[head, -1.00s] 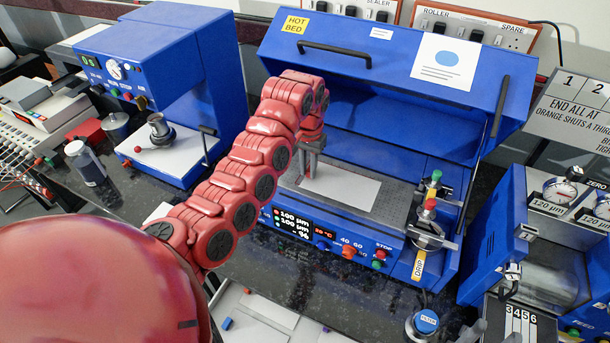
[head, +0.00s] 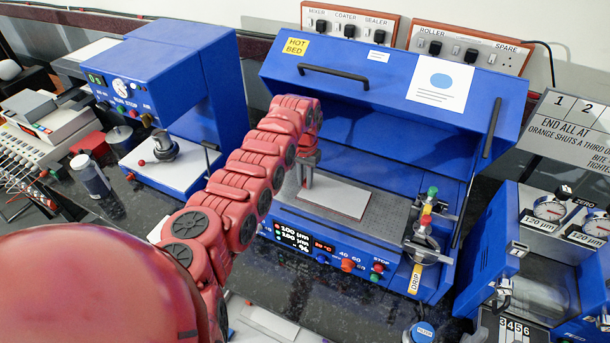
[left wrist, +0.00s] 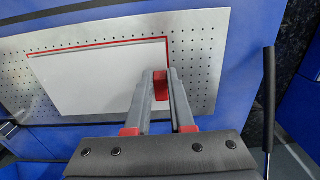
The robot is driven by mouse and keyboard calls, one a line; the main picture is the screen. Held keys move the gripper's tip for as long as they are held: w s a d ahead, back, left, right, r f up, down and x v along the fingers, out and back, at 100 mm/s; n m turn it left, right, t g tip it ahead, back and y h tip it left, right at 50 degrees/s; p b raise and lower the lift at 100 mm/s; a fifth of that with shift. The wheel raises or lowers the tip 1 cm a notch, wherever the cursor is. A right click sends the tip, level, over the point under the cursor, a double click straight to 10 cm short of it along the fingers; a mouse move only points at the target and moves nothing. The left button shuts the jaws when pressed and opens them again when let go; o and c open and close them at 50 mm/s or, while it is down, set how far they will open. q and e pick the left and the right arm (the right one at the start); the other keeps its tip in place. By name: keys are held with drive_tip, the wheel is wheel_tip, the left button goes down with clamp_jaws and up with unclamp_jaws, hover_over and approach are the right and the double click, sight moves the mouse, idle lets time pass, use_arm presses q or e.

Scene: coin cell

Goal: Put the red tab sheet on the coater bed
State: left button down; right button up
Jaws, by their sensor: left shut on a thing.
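The red tab sheet (head: 338,198) is a white sheet with a red edge, lying flat over the coater bed (head: 388,210), a grey perforated plate in the open blue coater. In the left wrist view the sheet (left wrist: 95,80) lies over the plate (left wrist: 205,60), with red along its far and right edges. My left gripper (head: 306,182) is at the sheet's left end in the head view. In the left wrist view its fingers (left wrist: 160,85) are shut on the red tab. I cannot tell whether the sheet touches the bed. My right gripper is not in view.
The coater's raised blue lid (head: 390,85) stands behind the bed. A valve with a DRIP tag (head: 417,278) stands at the bed's right. A blue machine (head: 165,75) is at left, and a gauged roller machine (head: 550,240) at right. Dark counter shows in front.

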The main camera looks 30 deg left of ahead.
use_arm(q)
drive_tip(key=shift+f, duration=0.25)
drive_tip(key=c, duration=0.8)
unclamp_jaws()
drive_tip(key=shift+r, duration=0.2)
drive_tip(key=shift+r+b, duration=0.1)
drive_tip(key=shift+b, duration=0.25)
drive_tip(key=shift+r+b, duration=2.4)
drive_tip(key=shift+r, duration=3.5)
